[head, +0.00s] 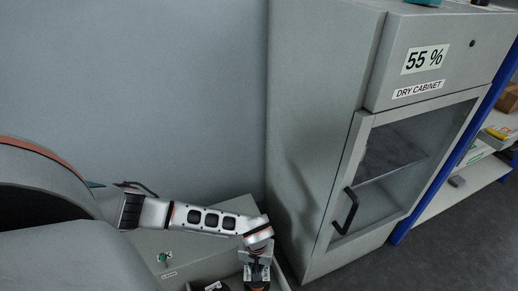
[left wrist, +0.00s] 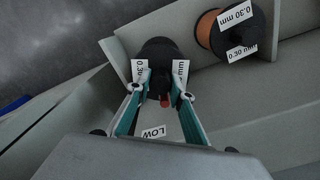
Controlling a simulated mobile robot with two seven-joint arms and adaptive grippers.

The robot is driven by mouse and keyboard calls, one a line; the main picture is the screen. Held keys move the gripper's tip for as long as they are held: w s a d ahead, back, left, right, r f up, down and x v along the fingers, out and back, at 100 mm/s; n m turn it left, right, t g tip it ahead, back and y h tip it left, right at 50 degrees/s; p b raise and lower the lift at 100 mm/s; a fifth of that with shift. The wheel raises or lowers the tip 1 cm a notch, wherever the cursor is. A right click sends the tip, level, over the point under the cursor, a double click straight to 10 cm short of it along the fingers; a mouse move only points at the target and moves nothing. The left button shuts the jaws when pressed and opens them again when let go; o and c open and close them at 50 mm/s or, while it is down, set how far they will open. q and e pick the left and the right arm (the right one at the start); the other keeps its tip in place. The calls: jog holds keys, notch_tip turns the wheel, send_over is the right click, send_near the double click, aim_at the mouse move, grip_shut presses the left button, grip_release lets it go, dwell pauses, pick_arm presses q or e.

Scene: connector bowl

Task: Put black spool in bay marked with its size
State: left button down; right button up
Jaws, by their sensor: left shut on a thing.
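My left gripper (left wrist: 162,92) is shut on a black spool (left wrist: 158,52) in the left wrist view. White labels show on both sides of the spool between the fingers; "0.3" and "mm" can be read, and the rest is covered. In the head view my left gripper (head: 257,271) points down at the bottom edge, and what it holds is hard to make out there. No bay can be clearly told. A label reading "LOW" (left wrist: 153,132) lies below the spool. My right gripper is in neither view.
Another spool (left wrist: 228,30), black with an orange-brown winding and "0.30 mm" labels, is at the upper right by a grey ledge. A grey dry cabinet (head: 300,120) with a shut glass door stands to the right. A grey box (head: 160,245) with a green knob is below my arm.

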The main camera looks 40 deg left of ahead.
pick_arm(q)
jog(key=f, duration=0.1)
jog(key=f+b, duration=0.1)
jog(key=f, duration=0.1)
jog(key=shift+s+d, duration=0.1)
jog(key=shift+s, duration=0.25)
jog(key=shift+w+f, duration=0.2)
jog(key=shift+f, duration=0.4)
jog(key=shift+w+r, duration=0.15)
jog(key=shift+r, duration=0.05)
jog(key=shift+f, duration=0.2)
jog(key=c, duration=1.8)
grip_release()
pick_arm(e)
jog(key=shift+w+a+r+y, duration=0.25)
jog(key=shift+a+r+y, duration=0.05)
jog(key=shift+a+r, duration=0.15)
